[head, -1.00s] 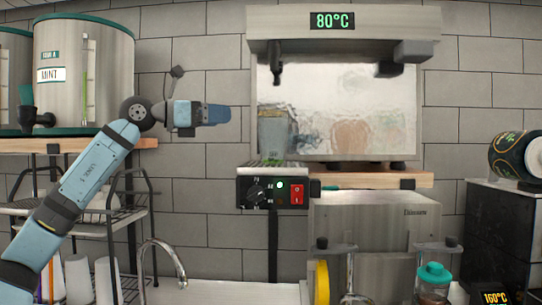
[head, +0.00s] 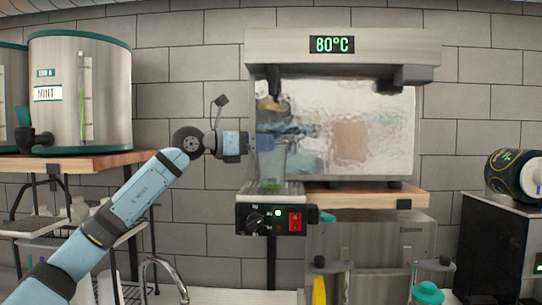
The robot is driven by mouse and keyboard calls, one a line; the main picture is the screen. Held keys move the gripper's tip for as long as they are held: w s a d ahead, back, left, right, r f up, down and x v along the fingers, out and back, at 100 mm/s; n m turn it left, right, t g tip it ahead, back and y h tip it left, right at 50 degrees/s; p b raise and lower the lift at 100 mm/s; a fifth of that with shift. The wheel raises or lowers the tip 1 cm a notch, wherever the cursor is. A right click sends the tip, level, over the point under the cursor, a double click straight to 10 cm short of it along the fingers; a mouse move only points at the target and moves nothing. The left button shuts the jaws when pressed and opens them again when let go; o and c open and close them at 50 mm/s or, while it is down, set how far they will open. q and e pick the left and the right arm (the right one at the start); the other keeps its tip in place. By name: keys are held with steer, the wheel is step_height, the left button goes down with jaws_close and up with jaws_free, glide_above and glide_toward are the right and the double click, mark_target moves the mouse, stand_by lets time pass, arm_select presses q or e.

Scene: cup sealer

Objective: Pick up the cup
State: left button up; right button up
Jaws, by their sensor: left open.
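A clear, greenish cup (head: 272,163) stands upright on the small grate of the machine marked 80°C, under its left spout. My left gripper (head: 250,143) is open at the cup's left side, level with its upper part. Its fingertips are small here, and I cannot tell whether they touch the cup or reach around it. My right gripper is out of view.
The machine's dark spout (head: 273,82) hangs just above the cup. A control box (head: 271,219) with a red switch is below it. A wooden shelf (head: 367,195) lies to the right. A mint dispenser (head: 80,95) stands at left.

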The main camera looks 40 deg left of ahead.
arm_select(q)
steer(key=p+x, duration=0.1)
steer(key=x, duration=0.2)
steer(key=shift+w, duration=0.25)
steer(key=shift+s, duration=0.2)
steer(key=shift+c, duration=0.7)
steer(key=shift+r, duration=0.1)
steer(key=c, duration=1.2)
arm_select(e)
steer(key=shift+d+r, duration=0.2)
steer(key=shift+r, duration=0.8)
arm_select(q)
steer(key=shift+c, duration=0.2)
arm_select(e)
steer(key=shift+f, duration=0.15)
arm_select(q)
step_height(320, 180, up, 7)
steer(key=s+d+b, duration=0.3)
steer(key=s+d, duration=0.1)
steer(key=s, duration=0.5)
steer(key=s+d+b, duration=0.3)
steer(key=s, duration=0.6)
steer(key=shift+d, duration=0.4)
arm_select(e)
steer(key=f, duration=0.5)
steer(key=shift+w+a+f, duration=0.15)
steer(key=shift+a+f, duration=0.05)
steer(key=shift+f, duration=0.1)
